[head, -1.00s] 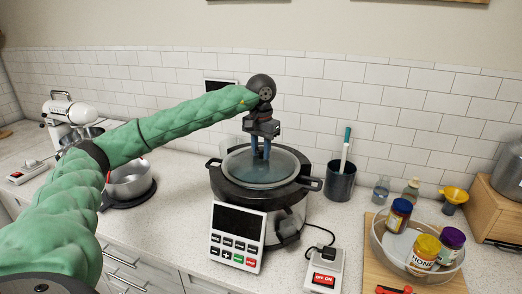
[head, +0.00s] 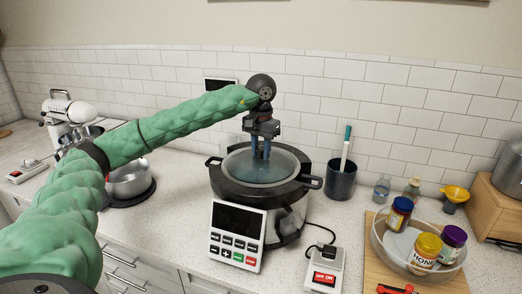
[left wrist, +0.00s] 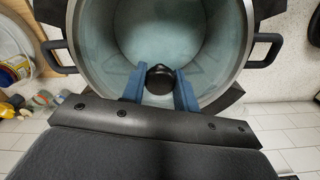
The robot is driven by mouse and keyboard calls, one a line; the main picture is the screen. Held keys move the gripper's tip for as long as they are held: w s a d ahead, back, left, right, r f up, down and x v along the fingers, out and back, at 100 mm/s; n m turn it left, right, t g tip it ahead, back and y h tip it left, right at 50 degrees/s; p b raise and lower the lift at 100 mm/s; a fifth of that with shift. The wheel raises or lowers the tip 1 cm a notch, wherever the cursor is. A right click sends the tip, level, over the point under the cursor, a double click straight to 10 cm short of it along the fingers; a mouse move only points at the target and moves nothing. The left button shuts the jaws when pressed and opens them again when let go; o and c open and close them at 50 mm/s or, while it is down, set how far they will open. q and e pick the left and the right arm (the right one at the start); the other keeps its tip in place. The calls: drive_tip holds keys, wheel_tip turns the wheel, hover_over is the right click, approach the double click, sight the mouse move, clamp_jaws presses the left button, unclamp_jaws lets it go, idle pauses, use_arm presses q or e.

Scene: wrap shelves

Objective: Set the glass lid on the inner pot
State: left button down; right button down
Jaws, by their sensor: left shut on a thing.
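The round glass lid (head: 262,172) lies over the mouth of the black-rimmed cooker (head: 232,190), roughly centred and about level. In the left wrist view I look through the clear glass into the pale inner pot (left wrist: 243,35), whose rim surrounds the lid. My left gripper (head: 261,155) points down over the lid, its blue fingers shut on the dark lid knob (left wrist: 160,80). Whether the lid's edge touches the pot all round is hard to tell. My right gripper is not in view.
A keypad panel (head: 237,236) fronts the cooker; a power switch (head: 325,270) sits beside it. A dark utensil cup (head: 341,182) stands close right. A tray of jars (head: 383,246) is farther right.

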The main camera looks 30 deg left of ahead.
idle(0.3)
use_arm(q)
drive_tip(key=shift+c, duration=2.1)
unclamp_jaws()
drive_tip(key=shift+r, duration=0.1)
drive_tip(key=shift+r+p, duration=0.9)
drive_tip(key=shift+r, duration=2.55)
